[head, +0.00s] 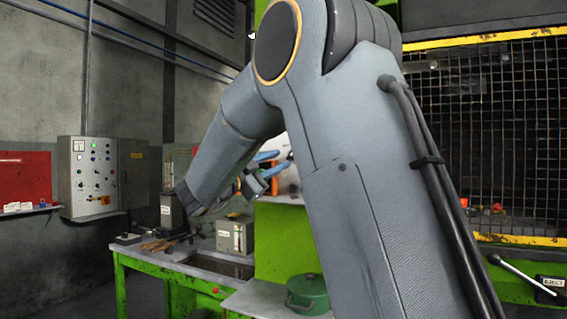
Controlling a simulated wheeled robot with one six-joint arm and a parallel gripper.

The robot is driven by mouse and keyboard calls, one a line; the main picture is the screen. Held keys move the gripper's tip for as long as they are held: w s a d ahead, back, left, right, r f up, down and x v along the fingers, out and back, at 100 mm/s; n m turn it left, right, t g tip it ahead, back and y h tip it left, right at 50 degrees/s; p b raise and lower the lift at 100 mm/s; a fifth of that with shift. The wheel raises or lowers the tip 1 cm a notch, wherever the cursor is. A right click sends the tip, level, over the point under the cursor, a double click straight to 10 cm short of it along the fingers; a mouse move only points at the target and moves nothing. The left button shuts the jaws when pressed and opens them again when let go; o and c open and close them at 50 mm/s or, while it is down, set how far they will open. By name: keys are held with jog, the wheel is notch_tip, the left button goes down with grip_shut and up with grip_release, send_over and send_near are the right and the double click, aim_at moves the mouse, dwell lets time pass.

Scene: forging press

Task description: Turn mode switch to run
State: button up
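The labels are too small to read, so I cannot tell which control is the mode switch. My gripper (272,164) is near the middle of the picture, partly behind my arm, far to the right of the panel.
A green workbench (150,262) with tools and a grey box (235,236) stands below and right of the panel. A green pot (308,294) sits on a low shelf. A red board (25,178) and small shelf are left of the panel. A mesh guard (490,130) fills the right.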

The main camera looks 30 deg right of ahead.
jog(key=shift+b+v, duration=0.3)
jog(key=shift+v, duration=1.4)
jog(key=shift+d, duration=0.1)
jog(key=w+a+f+n+t+y, duration=0.4)
jog(key=f+n+y, duration=0.2)
jog(key=w+a+f+n+t+y, duration=0.3)
jog(key=f+n+t+y, duration=0.1)
jog(key=f+n+y, duration=0.25)
jog(key=s+a+f+n+g+y, duration=0.2)
jog(key=s+a+f+n+y, duration=0.1)
jog(key=f, duration=0.4)
jog(key=s+a+f+n+g+y, duration=0.1)
jog(key=s+a+f+n+y, duration=0.15)
jog(key=f, duration=0.45)
jog(key=s+a+f+n+g+y, duration=0.25)
jog(key=s+f+g, duration=0.35)
jog(key=s+f, duration=0.6)
jog(key=s+d+f+n+g, duration=0.1)
jog(key=s+f+g, duration=0.2)
jog(key=s, duration=0.7)
jog(key=s+d+f+n+g, duration=0.1)
jog(key=s+f+n+g, duration=0.1)
jog(key=s, duration=0.7)
jog(key=shift+s+d+f+g+h, duration=0.35)
jog(key=shift+f+g+h, duration=0.1)
jog(key=shift+f+g, duration=0.3)
jog(key=shift+w, duration=0.1)
